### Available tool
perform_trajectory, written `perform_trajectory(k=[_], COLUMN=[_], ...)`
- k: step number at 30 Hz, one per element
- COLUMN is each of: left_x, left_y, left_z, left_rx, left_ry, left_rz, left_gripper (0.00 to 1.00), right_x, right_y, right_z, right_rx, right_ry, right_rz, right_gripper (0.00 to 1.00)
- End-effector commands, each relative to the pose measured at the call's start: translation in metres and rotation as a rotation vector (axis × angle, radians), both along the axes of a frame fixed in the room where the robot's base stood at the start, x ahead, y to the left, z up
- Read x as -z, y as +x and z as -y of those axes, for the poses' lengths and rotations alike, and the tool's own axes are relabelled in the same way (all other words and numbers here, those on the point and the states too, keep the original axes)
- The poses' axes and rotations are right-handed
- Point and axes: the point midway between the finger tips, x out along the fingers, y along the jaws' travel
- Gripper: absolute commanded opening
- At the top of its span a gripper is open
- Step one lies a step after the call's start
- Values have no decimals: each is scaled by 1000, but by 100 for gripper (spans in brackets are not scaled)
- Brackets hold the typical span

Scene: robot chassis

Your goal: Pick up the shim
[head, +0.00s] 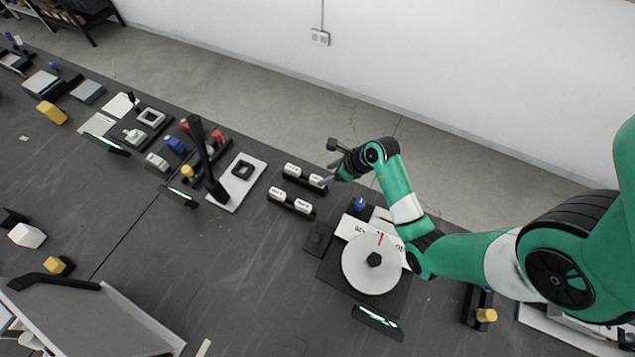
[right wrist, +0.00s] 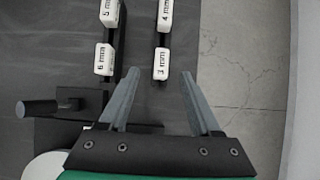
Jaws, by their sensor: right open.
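The shims are white labelled blocks in two black holders. In the right wrist view the right-hand row has the 4 mm shim (right wrist: 164,15) and the 3 mm shim (right wrist: 161,63). The left-hand row has the 5 mm shim (right wrist: 109,12) and the 6 mm shim (right wrist: 104,60). In the head view the rows lie near the table's back edge, with the 3 mm shim (head: 317,181) at the near end of the back row. My right gripper (right wrist: 160,76) is open and empty, its fingers either side of the 3 mm shim's line, apparently above it. My left gripper is out of view.
A round white dial (head: 370,264) on a black base stands just right of the holders. A white plate with a black square frame (head: 251,190) lies to their left. Bare table (head: 240,260) lies in front of the holders. Grey floor is beyond the back edge.

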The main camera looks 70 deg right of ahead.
Motion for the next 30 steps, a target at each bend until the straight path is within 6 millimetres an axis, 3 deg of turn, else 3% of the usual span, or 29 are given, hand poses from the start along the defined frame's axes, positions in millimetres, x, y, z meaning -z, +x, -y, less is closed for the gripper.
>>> perform_trajectory(k=[1,3,11,18,27,30], left_x=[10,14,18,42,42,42], left_y=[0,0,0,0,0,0], left_z=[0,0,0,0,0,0], left_rx=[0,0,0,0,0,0], left_ry=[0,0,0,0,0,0], left_rz=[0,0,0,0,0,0], left_gripper=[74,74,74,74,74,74], right_x=[14,22,31,68,72,72], right_y=[5,11,18,34,39,39], right_z=[0,0,2,6,6,6], right_rx=[-2,-1,-1,-3,-1,-1], right_ry=[1,0,-1,-1,-1,-1], right_rz=[-2,-2,0,0,1,1], right_gripper=[65,65,65,65,65,49])
